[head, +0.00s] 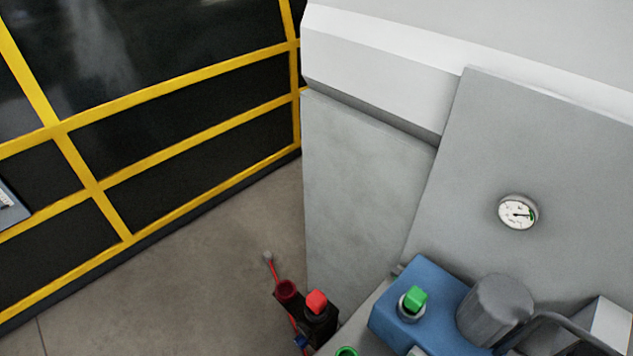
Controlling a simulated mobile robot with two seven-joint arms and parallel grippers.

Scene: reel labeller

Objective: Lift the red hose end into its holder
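A thin red hose (272,272) shows at the lower middle of the head view. Its grey end piece (267,257) points up and to the left, seen against the floor. The hose runs down past a dark red open ring or cup (287,290), which looks like the holder. Part of the hose is hidden there, and I cannot tell whether it passes through the ring or behind it. The ring sits beside a black block with a red knob (316,302). Neither of my grippers is in view.
A blue unit (420,320) with a green knob (414,299) and a grey cylinder (494,308) stand right of the black block. A green ring (347,351) is at the bottom edge. Grey machine panels with a gauge (518,212) rise behind. A yellow-framed fence (170,155) stands left beyond clear floor.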

